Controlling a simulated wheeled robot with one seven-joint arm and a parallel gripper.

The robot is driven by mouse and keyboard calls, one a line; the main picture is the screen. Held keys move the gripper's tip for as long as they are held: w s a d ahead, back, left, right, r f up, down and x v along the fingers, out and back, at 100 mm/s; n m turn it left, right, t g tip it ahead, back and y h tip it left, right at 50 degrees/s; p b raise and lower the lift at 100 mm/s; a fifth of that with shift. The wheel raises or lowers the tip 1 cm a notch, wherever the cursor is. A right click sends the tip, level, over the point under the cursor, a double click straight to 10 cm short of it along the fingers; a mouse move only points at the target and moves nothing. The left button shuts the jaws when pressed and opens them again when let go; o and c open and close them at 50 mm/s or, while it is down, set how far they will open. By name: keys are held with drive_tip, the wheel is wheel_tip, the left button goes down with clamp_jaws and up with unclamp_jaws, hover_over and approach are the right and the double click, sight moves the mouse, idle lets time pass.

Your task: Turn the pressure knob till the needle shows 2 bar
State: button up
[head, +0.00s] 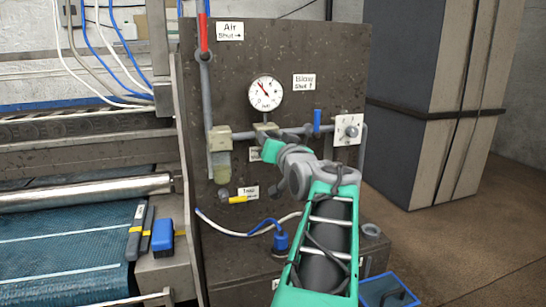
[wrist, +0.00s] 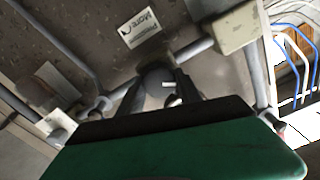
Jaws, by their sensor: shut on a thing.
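The round white pressure gauge (head: 265,93) is on the dark panel in the head view. Its red needle points up and slightly left; the scale numbers are too small to read. The grey pressure knob (wrist: 157,84) shows in the wrist view, with a small pale mark on it. My gripper (wrist: 160,98) has its two dark fingers on either side of the knob, shut on it. A label (wrist: 143,28) beside it reads "Pressure More" with a curved arrow. In the head view my gripper (head: 268,147) is just below the gauge and hides the knob.
A blue-handled valve (head: 317,121) and a white plate with a grey knob (head: 348,129) are right of the gauge. A filter bowl (head: 221,165) hangs at left, above a yellow-handled tap (head: 238,199). Grey pipes run across the panel. A blue crate (head: 388,291) stands at lower right.

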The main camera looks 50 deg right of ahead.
drive_tip(key=shift+f+n+b, duration=0.15)
drive_tip(key=shift+n+b, duration=1.05)
drive_tip(key=shift+b, duration=0.15)
drive_tip(key=shift+a, duration=0.1)
drive_tip(key=shift+r, duration=0.2)
drive_tip(key=o, duration=1.4)
drive_tip(key=shift+c, duration=0.2)
drive_tip(key=v, duration=0.7)
drive_tip(key=shift+s+a, duration=0.2)
drive_tip(key=shift+s, duration=0.15)
drive_tip(key=shift+s+b, duration=0.1)
drive_tip(key=shift+b, duration=0.2)
